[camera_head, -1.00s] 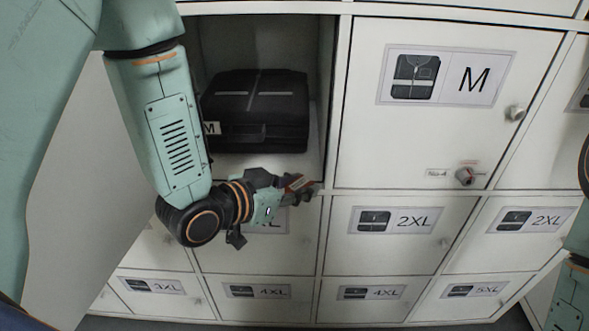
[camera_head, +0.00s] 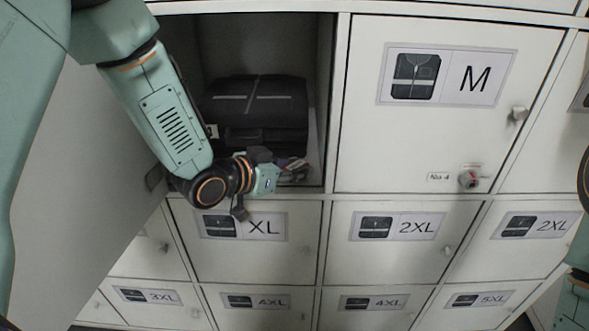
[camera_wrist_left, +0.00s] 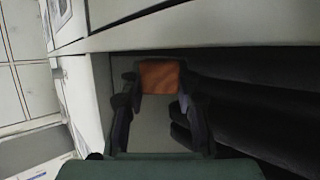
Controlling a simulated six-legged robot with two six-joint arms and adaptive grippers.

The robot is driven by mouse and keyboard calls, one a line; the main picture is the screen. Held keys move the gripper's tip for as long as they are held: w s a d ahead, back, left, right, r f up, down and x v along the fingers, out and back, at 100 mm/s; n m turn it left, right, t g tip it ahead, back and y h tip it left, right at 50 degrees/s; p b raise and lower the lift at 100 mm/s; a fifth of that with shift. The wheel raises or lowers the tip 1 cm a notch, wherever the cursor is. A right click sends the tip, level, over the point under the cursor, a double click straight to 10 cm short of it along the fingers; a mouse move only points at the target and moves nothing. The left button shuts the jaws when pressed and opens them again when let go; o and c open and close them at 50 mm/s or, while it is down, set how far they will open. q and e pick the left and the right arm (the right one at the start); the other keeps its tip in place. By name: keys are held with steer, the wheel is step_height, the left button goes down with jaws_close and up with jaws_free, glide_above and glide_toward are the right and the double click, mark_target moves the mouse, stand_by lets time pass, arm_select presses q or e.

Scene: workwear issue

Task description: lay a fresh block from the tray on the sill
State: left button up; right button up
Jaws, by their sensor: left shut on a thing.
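My left gripper (camera_head: 286,169) is at the front of an open locker compartment, low down by its floor. It is shut on an orange-brown block (camera_wrist_left: 160,77), which shows between the fingers in the left wrist view. The block is at the compartment's front floor, the sill (camera_head: 314,178); I cannot tell whether it touches. Black folded workwear (camera_head: 255,105) with grey stripes lies just behind the gripper and also shows beside the fingers in the left wrist view (camera_wrist_left: 260,105). No tray is in view. My right gripper is not in view.
A closed door marked M (camera_head: 430,130), with a lock knob (camera_head: 469,180), stands right of the opening. Closed doors marked XL (camera_head: 245,250) and 2XL (camera_head: 395,250) are below. The compartment's side walls and front edge are close around the gripper.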

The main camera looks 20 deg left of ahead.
arm_select(q)
steer(key=shift+f, duration=0.2)
steer(key=o, duration=0.9)
steer(key=shift+r, duration=0.1)
